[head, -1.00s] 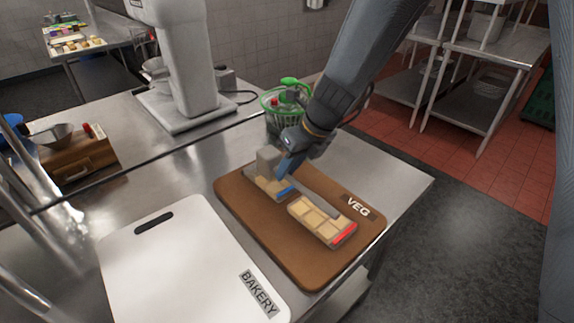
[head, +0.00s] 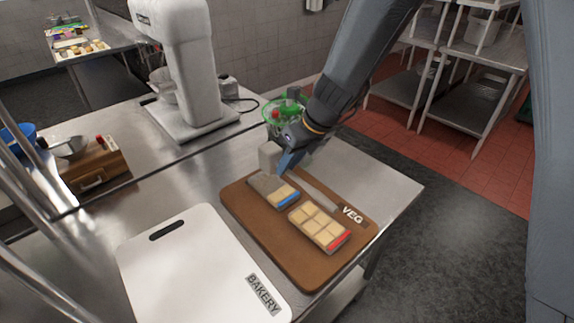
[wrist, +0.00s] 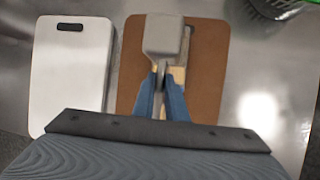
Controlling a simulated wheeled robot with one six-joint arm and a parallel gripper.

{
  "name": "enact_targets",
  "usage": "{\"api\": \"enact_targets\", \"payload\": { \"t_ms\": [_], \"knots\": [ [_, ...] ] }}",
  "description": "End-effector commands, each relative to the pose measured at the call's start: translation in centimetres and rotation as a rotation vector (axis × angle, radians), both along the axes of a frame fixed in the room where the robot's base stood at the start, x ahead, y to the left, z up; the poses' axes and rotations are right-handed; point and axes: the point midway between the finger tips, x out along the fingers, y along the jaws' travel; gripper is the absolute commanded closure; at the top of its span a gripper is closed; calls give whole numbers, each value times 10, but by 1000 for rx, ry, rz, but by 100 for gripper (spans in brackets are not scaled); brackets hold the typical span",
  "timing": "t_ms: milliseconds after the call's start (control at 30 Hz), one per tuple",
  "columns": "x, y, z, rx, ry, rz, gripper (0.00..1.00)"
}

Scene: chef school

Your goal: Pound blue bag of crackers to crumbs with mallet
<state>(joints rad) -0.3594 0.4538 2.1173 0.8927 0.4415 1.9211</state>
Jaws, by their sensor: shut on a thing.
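My gripper (head: 287,164) is shut on the mallet, whose grey block head (head: 270,156) is over the back left edge of the brown VEG board (head: 287,258). In the wrist view the mallet head (wrist: 164,36) is just beyond my fingertips (wrist: 160,84). A long grey strip, apparently its handle (head: 318,193), runs toward the VEG label. The blue-edged bag of crackers (head: 272,191) lies on the board, in front of the head; its left part looks grey-brown and broken, with pale squares near the blue edge. A red-edged bag (head: 318,226) holds whole square crackers.
A white BAKERY board (head: 190,265) lies to the left. Behind are a stand mixer (head: 175,65), a green basket (head: 275,128) close to my gripper, and a wooden box (head: 95,168). The steel table (head: 385,180) is clear at the right.

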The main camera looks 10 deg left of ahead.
Motion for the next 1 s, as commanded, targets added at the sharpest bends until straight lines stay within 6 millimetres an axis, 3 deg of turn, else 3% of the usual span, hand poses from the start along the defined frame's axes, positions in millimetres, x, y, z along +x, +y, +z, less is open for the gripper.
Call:
{"api": "enact_targets", "payload": {
  "t_ms": [533, 1000],
  "knots": [
    [-2, -7, -2, 5, -5, 2, 100],
    [-24, -30, -4, 4, -3, 0, 100]
  ]
}}
